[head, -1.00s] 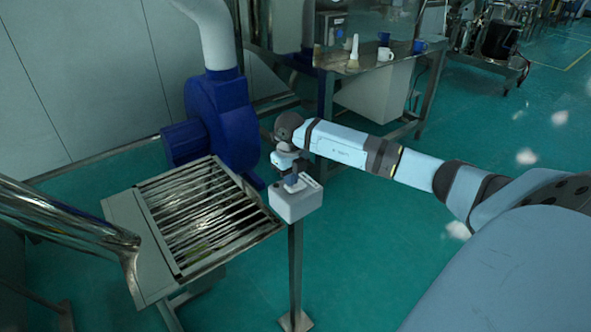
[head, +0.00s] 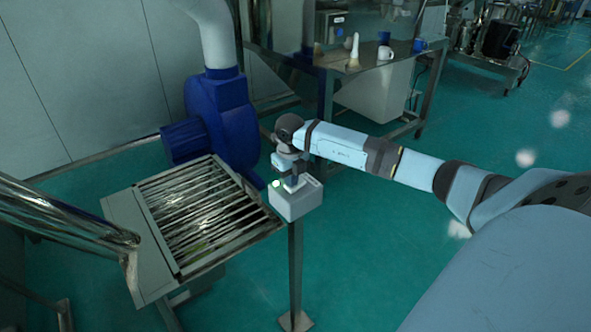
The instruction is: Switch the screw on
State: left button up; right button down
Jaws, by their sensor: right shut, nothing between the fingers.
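A pale grey control box (head: 294,203) stands on a thin metal post right of the grated sieve (head: 205,215). My right gripper (head: 293,188) points down onto the top of the box, shut, with nothing seen between its fingers. A small green light (head: 276,184) glows on the box top, just left of the fingers. The fingertips are at or very near the box top; the switch under them is hidden. My left gripper is not in view.
A blue blower (head: 222,120) with a pale pipe stands behind the sieve. A shiny metal tube (head: 65,215) crosses the left side. A metal table (head: 375,62) with mugs stands at the back. The green floor right of the post is clear.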

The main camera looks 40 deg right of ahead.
jog(key=shift+r+p, duration=1.95)
jog(key=shift+r, duration=1.5)
